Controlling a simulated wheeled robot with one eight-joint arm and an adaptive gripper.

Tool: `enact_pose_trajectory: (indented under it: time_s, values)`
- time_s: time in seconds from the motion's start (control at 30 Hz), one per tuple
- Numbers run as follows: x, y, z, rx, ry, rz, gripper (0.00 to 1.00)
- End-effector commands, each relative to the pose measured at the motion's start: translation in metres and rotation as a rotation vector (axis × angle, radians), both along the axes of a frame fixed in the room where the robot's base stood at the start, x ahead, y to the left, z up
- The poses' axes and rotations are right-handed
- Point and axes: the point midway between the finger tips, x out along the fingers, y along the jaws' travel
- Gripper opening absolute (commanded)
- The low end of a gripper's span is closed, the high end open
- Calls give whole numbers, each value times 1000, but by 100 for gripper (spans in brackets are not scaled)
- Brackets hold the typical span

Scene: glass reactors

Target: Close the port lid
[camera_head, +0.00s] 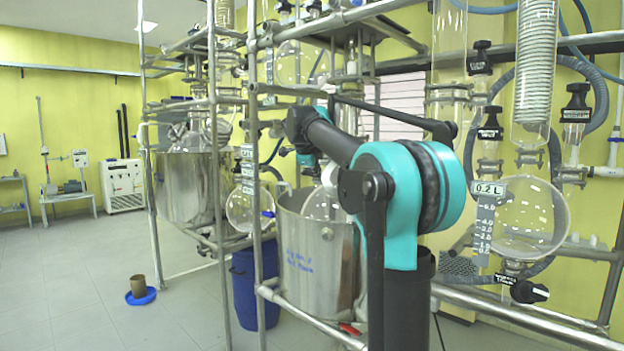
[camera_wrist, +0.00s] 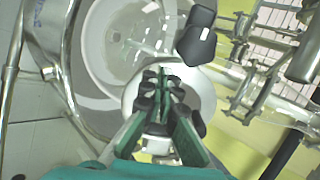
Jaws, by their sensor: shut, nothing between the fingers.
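My gripper (camera_wrist: 164,78) is shut and empty in the wrist view, its dark fingertips together over a glass reactor vessel (camera_wrist: 125,35). A white round piece (camera_wrist: 207,92) shows behind and beside the fingers; it may be the port lid, but the fingers cover much of it. I cannot tell whether it is raised or seated, or whether the fingers touch it. A black knob (camera_wrist: 196,38) stands just beyond the fingertips. In the head view the vessel sits in a steel pot (camera_head: 312,262), and my arm hides the gripper and most of the vessel's top.
Metal frame tubes (camera_head: 253,200) stand close to the pot and cross in front of it. A round glass flask (camera_head: 525,218) hangs at the right. A second steel pot (camera_head: 185,188) stands farther left, and a blue drum (camera_head: 252,290) is below. The floor at left is mostly clear.

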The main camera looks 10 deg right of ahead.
Motion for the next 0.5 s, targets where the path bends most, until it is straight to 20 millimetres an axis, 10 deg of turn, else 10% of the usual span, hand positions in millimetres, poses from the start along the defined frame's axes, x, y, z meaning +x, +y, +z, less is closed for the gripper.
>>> enact_pose_trajectory:
  time_s: [0.5]
  values:
    - [-45, 33, 45, -1, 0, 3, 0]
